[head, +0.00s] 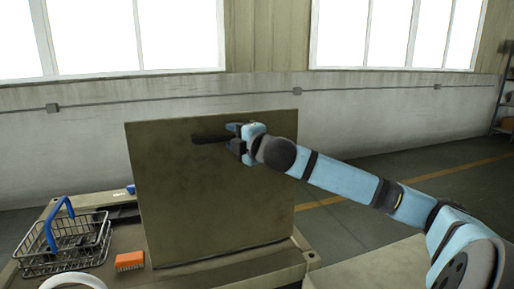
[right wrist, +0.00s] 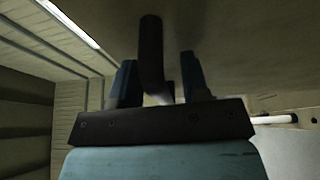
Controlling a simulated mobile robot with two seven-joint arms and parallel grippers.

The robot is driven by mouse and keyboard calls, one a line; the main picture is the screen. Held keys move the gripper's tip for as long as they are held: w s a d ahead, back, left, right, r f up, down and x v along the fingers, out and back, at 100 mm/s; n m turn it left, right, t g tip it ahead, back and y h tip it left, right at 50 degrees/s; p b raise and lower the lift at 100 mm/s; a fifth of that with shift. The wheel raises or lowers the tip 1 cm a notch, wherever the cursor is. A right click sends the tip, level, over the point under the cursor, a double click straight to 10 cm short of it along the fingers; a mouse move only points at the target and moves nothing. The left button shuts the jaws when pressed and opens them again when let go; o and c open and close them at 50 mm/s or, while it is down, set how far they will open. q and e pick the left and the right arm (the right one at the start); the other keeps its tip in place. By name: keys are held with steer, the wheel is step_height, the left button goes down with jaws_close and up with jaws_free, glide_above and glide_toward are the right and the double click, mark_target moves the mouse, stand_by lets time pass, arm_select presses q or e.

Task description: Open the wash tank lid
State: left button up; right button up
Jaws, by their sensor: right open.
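The wash tank lid (head: 205,205) is a large olive-brown panel that stands almost upright, with its broad face toward me. A dark bar handle (head: 208,138) sticks out near its upper edge. My right gripper (head: 236,136) is at the handle's right end. In the right wrist view my right gripper (right wrist: 158,85) has its two blue fingers apart, with the dark handle (right wrist: 151,55) between them; I see gaps at the sides. The tank's rim (head: 285,262) shows below the lid; its inside is hidden. My left gripper is out of view.
A wire basket (head: 65,245) with a blue handle stands at the left, with an orange brush or block (head: 130,261) beside it. A white ring-like rim (head: 72,281) shows at the bottom left. Floor to the right of the lid is clear, up to a shelf (head: 505,95).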

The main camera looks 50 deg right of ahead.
steer(key=s+a+b, duration=0.1)
steer(key=s, duration=0.9)
steer(key=shift+s, duration=0.4)
